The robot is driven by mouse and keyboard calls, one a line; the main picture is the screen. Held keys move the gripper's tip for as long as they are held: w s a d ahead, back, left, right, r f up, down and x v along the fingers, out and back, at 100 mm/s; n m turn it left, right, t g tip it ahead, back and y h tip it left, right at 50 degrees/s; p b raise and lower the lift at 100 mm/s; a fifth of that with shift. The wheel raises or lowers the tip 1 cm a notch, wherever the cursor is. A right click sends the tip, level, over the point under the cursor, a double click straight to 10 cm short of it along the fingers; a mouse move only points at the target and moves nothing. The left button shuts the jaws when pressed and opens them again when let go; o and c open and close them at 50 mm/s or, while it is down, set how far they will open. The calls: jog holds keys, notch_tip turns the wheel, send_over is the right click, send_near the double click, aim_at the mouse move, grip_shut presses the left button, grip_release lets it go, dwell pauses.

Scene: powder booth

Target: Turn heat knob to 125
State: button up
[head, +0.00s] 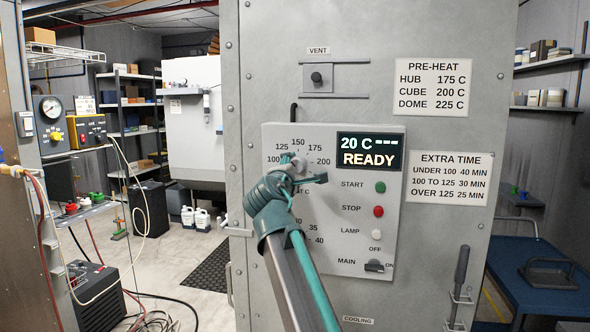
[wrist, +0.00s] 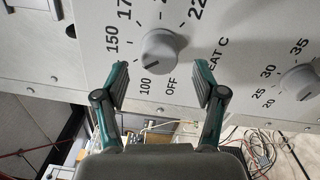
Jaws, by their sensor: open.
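The heat knob (wrist: 160,50) is a grey round knob on the control panel (head: 350,270). In the wrist view it sits between the fingertips of my gripper (wrist: 161,75), with a gap on both sides. A short dark mark on its lower left edge points about towards the 100 label. The 125 label is hidden behind the left finger there; it shows in the head view. In the head view my gripper (head: 304,170) is at the heat dial and hides most of the knob. The gripper is open and empty. The display (head: 370,151) reads 20 C and READY.
A second knob (wrist: 299,82) with labels from 20 to 40 is below the heat dial. Green START (head: 380,187), red STOP (head: 378,211) and white LAMP (head: 378,233) buttons and a MAIN switch (head: 375,266) are to the right. A handle (head: 460,280) projects further right.

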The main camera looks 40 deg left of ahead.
jog(key=v, duration=0.8)
jog(key=shift+s, duration=0.25)
